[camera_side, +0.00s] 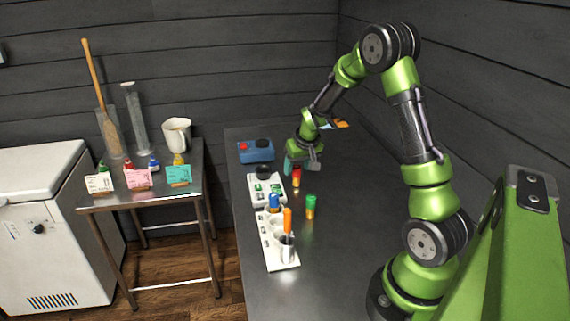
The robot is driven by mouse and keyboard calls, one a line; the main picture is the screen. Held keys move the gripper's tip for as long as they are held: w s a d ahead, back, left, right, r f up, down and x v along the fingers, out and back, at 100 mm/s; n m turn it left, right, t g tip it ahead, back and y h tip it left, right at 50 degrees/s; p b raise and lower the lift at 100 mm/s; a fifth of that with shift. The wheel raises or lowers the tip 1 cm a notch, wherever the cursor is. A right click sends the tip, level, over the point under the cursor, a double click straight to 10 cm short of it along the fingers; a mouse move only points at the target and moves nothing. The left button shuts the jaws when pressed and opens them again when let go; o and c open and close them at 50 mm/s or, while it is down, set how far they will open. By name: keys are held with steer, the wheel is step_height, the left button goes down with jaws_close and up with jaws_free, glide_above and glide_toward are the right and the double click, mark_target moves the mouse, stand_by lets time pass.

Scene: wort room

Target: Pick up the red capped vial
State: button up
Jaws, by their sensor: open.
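The red capped vial (296,178) stands upright on the dark bench, with an orange-yellow lower part. My gripper (305,167) is just behind and above it, pointing down. It is open, with nothing seen between its fingers. The gap between the fingers and the vial is hard to judge from this side. A green capped vial (311,207) stands apart, nearer the camera. A blue capped vial (274,203) is at the white rack.
The white rack (284,262) also bears a metal cup (287,247) with an orange-handled item. A white device (266,189) and a blue box (256,151) stand behind. The bench right of the vials is clear. A side table (150,194) stands left.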

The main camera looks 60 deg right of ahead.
mark_target(297, 167)
steer(key=x, duration=0.4)
steer(key=shift+f, duration=0.1)
steer(key=c, duration=1.1)
